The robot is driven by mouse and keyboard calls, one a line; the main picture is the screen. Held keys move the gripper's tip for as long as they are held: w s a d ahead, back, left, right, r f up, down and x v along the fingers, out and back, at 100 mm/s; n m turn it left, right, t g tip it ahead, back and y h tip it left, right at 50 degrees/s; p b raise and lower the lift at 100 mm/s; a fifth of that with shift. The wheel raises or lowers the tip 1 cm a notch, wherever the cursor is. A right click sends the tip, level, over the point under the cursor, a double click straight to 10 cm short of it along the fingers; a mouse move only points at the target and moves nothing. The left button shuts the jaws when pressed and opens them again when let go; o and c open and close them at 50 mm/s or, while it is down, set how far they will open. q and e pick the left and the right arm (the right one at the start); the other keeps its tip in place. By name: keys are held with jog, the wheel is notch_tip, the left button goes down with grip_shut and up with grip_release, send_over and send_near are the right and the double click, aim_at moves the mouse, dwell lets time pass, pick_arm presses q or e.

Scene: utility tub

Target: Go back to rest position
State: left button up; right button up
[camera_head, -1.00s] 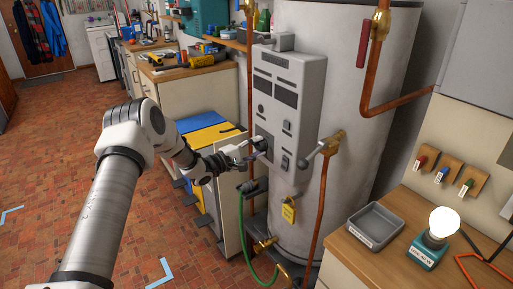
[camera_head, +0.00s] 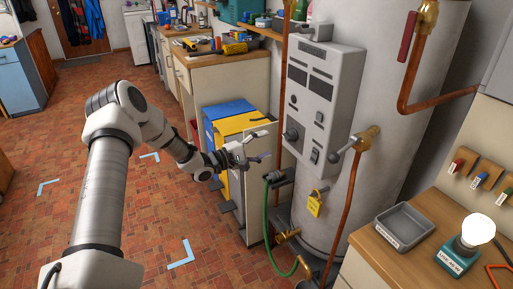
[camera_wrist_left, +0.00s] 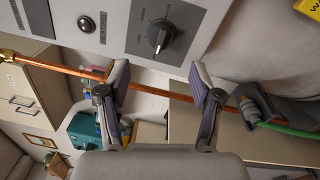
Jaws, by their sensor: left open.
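My left gripper (camera_head: 257,152) is open and empty in the head view, to the left of the grey control panel (camera_head: 322,95) on the white tank. Its two fingers stand apart in the left wrist view (camera_wrist_left: 157,92), with nothing between them but a copper pipe (camera_wrist_left: 150,90) behind. The panel's black knob (camera_wrist_left: 158,36) shows beyond the fingers, and in the head view the knob (camera_head: 292,132) is right of the gripper, apart from it. My right gripper is in neither view.
A green hose (camera_head: 268,225) hangs on its holder just below the gripper. A wooden worktop (camera_head: 405,262) with a grey tray (camera_head: 403,227) and a lit bulb stands at the right. Open brick floor (camera_head: 150,200) lies around my left arm.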

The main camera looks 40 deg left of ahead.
pick_arm(q)
jog(key=v, duration=0.3)
jog(key=shift+s, duration=0.1)
dwell(0.3)
